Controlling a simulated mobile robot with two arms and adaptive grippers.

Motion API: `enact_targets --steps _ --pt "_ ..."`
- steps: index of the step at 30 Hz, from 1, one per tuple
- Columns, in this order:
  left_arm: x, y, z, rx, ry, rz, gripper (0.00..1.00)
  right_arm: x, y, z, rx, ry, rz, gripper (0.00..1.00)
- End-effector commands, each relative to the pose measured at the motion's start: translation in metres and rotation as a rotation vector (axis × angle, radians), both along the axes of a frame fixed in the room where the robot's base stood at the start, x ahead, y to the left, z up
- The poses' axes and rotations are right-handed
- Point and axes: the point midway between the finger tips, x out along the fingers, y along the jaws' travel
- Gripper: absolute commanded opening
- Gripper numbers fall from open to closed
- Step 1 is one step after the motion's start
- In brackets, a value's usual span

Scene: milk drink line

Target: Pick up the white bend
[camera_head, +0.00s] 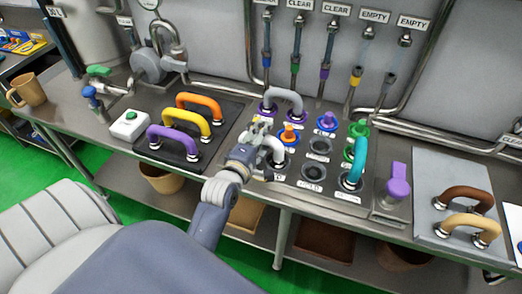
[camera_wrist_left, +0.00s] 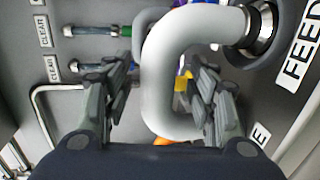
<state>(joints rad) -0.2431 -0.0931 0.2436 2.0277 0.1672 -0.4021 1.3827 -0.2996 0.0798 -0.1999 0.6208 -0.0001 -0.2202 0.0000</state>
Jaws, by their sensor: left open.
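The white bend (camera_head: 275,149) sits on the port panel of the bench, just right of my left gripper (camera_head: 258,132) and partly covered by it. In the left wrist view the white bend (camera_wrist_left: 163,62) is large and lies between the two spread fingers, with one end at a metal port by the "FEED" label. My left gripper is open around it; I cannot tell whether either finger touches it. My right gripper is not in view.
A grey bend (camera_head: 285,97) stands just behind the white one. A teal bend (camera_head: 357,163) and coloured plugs crowd the panel to the right. A dark mat (camera_head: 160,133) with orange, yellow and purple bends lies left. Pipes (camera_head: 324,60) rise behind.

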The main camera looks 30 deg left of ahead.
Motion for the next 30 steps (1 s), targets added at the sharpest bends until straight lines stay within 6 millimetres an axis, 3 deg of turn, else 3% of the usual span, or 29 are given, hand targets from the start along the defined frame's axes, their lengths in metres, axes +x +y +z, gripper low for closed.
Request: enact_targets --steps 3,10,20,23,30 --pt "0.0 0.0 0.0 0.0 0.0 0.0 0.5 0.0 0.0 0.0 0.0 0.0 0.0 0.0" --pt "0.0 0.0 0.0 0.0 0.0 0.0 0.0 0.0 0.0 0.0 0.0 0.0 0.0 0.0" --pt "0.0 0.0 0.005 0.001 -0.006 0.0 0.0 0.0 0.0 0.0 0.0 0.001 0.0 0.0" --pt "0.001 0.0 0.015 0.001 -0.008 0.001 0.0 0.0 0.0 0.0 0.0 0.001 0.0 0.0" --pt "0.0 0.0 0.06 0.0 -0.011 0.001 0.0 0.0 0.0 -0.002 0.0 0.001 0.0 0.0"
